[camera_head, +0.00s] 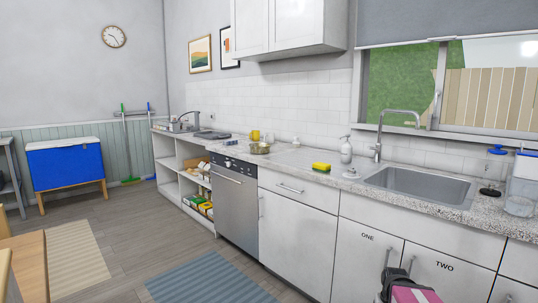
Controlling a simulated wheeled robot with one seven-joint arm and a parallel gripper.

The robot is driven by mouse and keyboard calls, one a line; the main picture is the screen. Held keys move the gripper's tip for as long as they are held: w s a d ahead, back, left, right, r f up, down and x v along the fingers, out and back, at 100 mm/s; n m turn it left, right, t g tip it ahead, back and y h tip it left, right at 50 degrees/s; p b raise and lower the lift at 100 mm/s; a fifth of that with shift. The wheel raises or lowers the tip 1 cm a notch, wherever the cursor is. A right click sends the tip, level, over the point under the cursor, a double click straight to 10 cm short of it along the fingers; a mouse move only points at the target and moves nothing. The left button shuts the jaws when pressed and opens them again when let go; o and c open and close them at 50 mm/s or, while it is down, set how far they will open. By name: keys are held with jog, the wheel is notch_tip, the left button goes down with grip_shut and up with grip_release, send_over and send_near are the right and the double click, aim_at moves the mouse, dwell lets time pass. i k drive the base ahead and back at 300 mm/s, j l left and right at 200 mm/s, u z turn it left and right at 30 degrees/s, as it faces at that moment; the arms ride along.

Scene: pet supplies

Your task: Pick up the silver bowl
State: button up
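A small round metallic bowl (260,148) sits on the kitchen counter, near its front edge above the dishwasher. It looks silver with a yellowish tint and is small in the picture. A yellow cup-like item (255,135) stands just behind it.
The long speckled counter (300,165) also holds a yellow sponge (321,167), a soap bottle (346,150) and a sink (420,185). A wooden furniture edge is lower left. Floor between shows rugs.

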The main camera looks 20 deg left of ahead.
aim_at(256, 148)
jog(key=i+j, duration=0.2)
jog(key=i, duration=0.2)
jog(key=i+j, duration=0.25)
jog(key=i, duration=0.15)
